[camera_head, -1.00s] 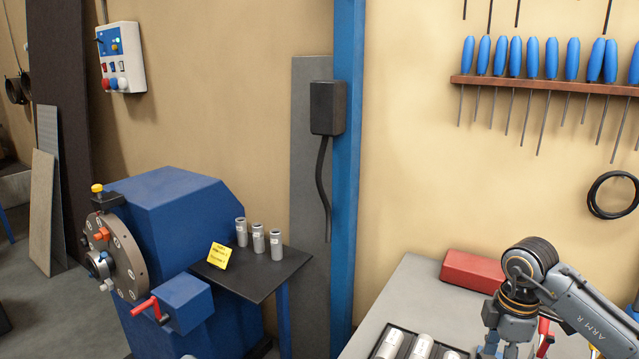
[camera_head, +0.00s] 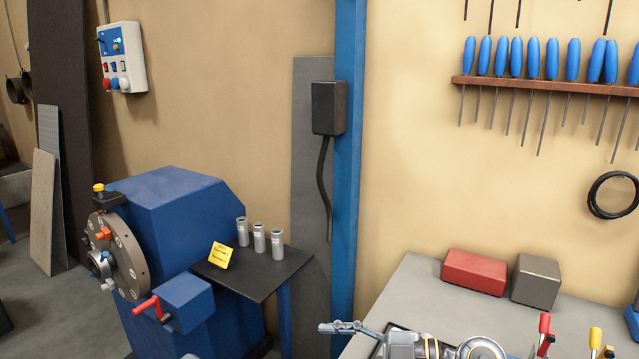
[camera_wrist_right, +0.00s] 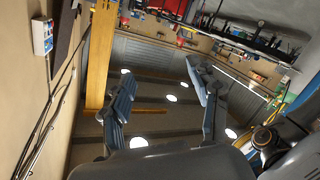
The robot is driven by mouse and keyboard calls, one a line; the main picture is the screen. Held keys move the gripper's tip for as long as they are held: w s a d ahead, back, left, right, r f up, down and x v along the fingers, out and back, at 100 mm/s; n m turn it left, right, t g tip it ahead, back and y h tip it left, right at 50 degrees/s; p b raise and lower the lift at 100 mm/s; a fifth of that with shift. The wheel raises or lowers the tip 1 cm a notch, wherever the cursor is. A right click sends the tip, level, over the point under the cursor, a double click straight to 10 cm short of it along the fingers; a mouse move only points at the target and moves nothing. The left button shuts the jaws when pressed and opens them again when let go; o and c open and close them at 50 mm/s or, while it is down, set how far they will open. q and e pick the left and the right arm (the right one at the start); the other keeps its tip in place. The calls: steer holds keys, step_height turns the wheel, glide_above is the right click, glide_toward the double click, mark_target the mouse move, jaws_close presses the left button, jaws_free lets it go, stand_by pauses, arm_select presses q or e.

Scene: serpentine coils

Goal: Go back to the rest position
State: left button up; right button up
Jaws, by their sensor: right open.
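My right gripper (camera_head: 345,327) is low in the head view, at the left front of the light worktop, partly cut off by the bottom edge. In the right wrist view my right gripper (camera_wrist_right: 163,88) shows two dark fingers spread wide with nothing between them. That view looks across the room, with round lights beyond the fingers. My left gripper is in neither view.
A red block (camera_head: 474,272) and a grey block (camera_head: 536,281) sit on the worktop (camera_head: 412,290). A blue machine (camera_head: 175,215) stands left, beside a black shelf (camera_head: 262,280) with three metal cylinders (camera_head: 259,238). Blue-handled tools (camera_head: 551,58) hang on the wall.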

step_height(320, 180, up, 6)
steer(key=m+t+y, duration=0.3)
steer(key=m+t, duration=0.1)
steer(key=t, duration=0.3)
steer(key=w+d+m+t+h, duration=0.3)
steer(key=d+m+t+h, duration=0.4)
steer(key=m+t, duration=0.15)
steer(key=s+d+f+m+g+h, duration=0.2)
steer(key=d+f+m+h, duration=0.35)
steer(key=f+h, duration=0.2)
steer(key=s+d+f+m+g+h, duration=0.35)
steer(key=d+f+h, duration=0.3)
steer(key=f, duration=0.25)
steer(key=s+f+n+g+y, duration=0.1)
steer(key=s+f+g, duration=0.5)
steer(key=s, duration=0.5)
steer(key=s+f+g+y, duration=0.1)
steer(key=s+f+g, duration=0.3)
steer(key=s+f, duration=0.5)
step_height(320, 180, down, 24)
steer(key=s+g+b, duration=0.1)
steer(key=s, duration=0.1)
steer(key=s+d+f+g+b, duration=0.1)
steer(key=s+d+f, duration=0.1)
steer(key=s+f, duration=1.5)
step_height(320, 180, down, 2)
steer(key=shift+d+f+g, duration=0.15)
steer(key=shift+g, duration=0.15)
steer(key=shift+n, duration=0.25)
